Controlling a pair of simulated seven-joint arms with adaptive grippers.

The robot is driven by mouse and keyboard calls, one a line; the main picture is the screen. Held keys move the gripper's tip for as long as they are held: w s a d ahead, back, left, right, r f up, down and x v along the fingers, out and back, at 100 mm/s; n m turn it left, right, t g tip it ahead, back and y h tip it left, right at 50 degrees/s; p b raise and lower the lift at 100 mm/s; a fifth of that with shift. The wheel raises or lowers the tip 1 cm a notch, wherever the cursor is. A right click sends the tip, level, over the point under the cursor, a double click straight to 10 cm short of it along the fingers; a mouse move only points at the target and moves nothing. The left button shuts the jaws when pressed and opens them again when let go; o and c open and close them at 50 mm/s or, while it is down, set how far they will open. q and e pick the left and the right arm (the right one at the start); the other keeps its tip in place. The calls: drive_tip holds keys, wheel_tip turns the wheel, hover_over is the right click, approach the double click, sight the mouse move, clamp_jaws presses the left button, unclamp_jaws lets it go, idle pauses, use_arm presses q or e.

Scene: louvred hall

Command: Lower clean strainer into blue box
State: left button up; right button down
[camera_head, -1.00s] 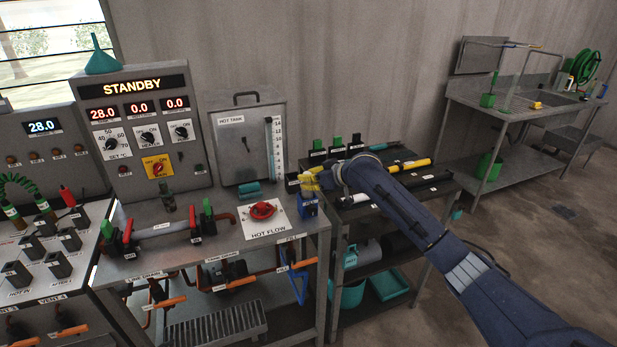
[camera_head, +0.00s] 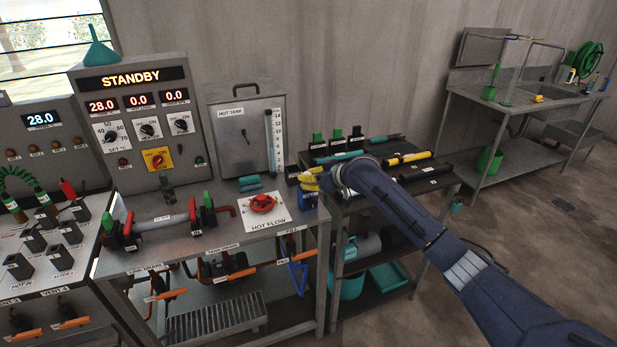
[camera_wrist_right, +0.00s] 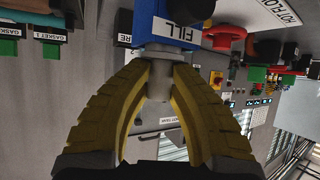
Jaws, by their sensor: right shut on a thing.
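My right gripper (camera_head: 310,180) has its yellow fingers around a grey cylindrical piece (camera_wrist_right: 156,78), which appears to be the clean strainer. In the head view the fingers hide most of it. The blue box (camera_head: 305,204) stands at the right corner of the steel bench, just below the fingers. In the right wrist view the blue box (camera_wrist_right: 172,30), labelled FILL, is right at the grey piece's far end, close to the fingertips. I cannot tell how far the piece is inside it. My left gripper is not in view.
The red HOT FLOW knob (camera_head: 263,203) is left of the blue box. The hot tank (camera_head: 245,125) stands behind, with a teal piece (camera_head: 250,184) before it. A rack shelf (camera_head: 440,187) with green-topped gaskets and tools is on the right, under my arm.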

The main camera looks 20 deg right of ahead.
drive_tip(key=shift+f, duration=0.3)
drive_tip(key=c, duration=1.2)
unclamp_jaws()
drive_tip(key=shift+c, duration=0.2)
drive_tip(key=s+d+r, duration=0.1)
drive_tip(key=s+r, duration=0.2)
drive_tip(key=r, duration=0.3)
drive_tip(key=shift+d, duration=0.35)
drive_tip(key=v, duration=1.2)
